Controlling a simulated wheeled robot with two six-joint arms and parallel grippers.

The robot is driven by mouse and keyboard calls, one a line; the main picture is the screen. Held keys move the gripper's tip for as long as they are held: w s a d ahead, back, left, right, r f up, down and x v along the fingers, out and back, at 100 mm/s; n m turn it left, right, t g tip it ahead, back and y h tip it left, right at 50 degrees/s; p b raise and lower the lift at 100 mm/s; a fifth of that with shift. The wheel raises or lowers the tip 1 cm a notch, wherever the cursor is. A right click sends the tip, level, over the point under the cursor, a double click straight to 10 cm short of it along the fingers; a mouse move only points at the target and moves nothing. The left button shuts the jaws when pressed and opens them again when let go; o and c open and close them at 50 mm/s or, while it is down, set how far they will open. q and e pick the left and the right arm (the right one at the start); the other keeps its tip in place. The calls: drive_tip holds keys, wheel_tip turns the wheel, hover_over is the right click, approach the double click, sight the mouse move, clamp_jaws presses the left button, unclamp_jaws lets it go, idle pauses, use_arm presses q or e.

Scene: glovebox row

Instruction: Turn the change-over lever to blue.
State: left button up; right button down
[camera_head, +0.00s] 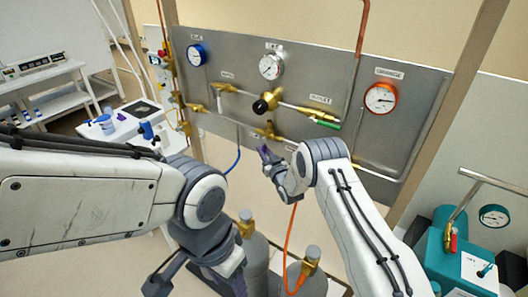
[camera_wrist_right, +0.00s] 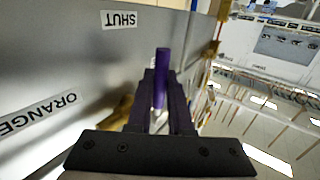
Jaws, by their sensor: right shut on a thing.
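The change-over lever shows as a purple handle (camera_wrist_right: 162,62) in the right wrist view, standing up between the fingers of my right gripper (camera_wrist_right: 161,90), which are shut on it. In the head view my right gripper (camera_head: 268,156) is at the lower edge of the grey valve panel (camera_head: 215,62), just below a brass fitting (camera_head: 268,131). The lever's pivot is hidden by the gripper and arm. My left gripper (camera_head: 195,283) hangs low at the bottom of the head view, away from the panel, with its fingertips out of frame.
The panel carries a blue gauge (camera_head: 197,55), a white gauge (camera_head: 271,66), an orange gauge (camera_head: 381,98), a black knob (camera_head: 262,105) and a green-handled valve (camera_head: 328,124). Gas cylinders (camera_head: 258,262) and an orange hose (camera_head: 288,240) are below. A teal unit (camera_head: 450,250) stands at right.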

idle(0.9)
drive_tip(key=shift+a+f+b, duration=0.1)
drive_tip(key=shift+f+b, duration=0.05)
drive_tip(key=shift+b, duration=0.2)
drive_tip(key=m+t+b, duration=0.1)
drive_tip(key=t+b, duration=0.1)
drive_tip(key=b, duration=0.5)
drive_tip(key=w+a+m+t+b, duration=0.1)
drive_tip(key=m+t+b, duration=0.1)
drive_tip(key=b, duration=0.5)
drive_tip(key=a+r+m+t+b, duration=0.1)
drive_tip(key=m+t+b, duration=0.1)
drive_tip(key=b, duration=0.5)
drive_tip(key=shift+w+a, duration=0.15)
drive_tip(key=shift+w, duration=0.25)
drive_tip(key=shift+r, duration=0.1)
drive_tip(key=c, duration=0.8)
unclamp_jaws()
drive_tip(key=shift+c, duration=0.2)
drive_tip(key=shift+s, duration=0.1)
